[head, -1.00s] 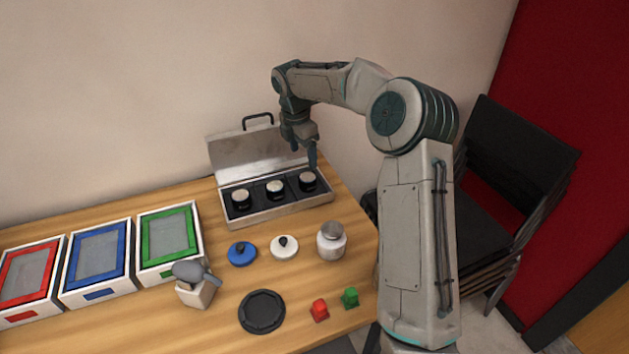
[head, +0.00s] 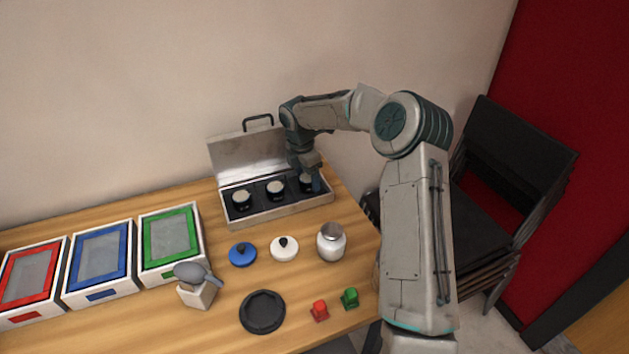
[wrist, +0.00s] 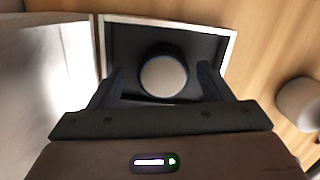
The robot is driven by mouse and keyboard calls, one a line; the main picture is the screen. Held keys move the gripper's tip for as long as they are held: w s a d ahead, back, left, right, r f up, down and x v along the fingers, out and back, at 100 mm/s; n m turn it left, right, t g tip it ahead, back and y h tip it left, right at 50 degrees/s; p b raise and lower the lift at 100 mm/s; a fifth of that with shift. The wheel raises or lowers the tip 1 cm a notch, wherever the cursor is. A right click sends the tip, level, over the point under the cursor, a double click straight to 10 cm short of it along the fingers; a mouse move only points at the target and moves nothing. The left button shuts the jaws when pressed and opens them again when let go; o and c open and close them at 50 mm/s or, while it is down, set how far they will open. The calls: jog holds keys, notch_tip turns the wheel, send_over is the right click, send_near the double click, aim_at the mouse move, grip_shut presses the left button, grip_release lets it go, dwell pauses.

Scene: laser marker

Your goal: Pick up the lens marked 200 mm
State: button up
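An open silver case (head: 283,214) on the table holds three black lenses with pale tops in dark compartments: a left lens (head: 242,200), a middle lens (head: 276,188) and a right lens (head: 306,182). No marking is readable on any of them. My gripper (head: 306,180) is down at the right lens and partly hides it. In the wrist view my gripper (wrist: 165,85) is open, with one finger on each side of that lens (wrist: 163,76). I see a gap between each finger and the lens; whether they touch lower down is hidden.
The case's raised lid (head: 232,154) stands behind the lenses, close to my gripper. In front are a silver jar (head: 331,242), a white lid (head: 284,248) and a blue lid (head: 242,254). Red, blue and green framed trays (head: 170,238) stand at the left.

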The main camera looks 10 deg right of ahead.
jog(key=c, duration=1)
jog(key=shift+r, duration=0.1)
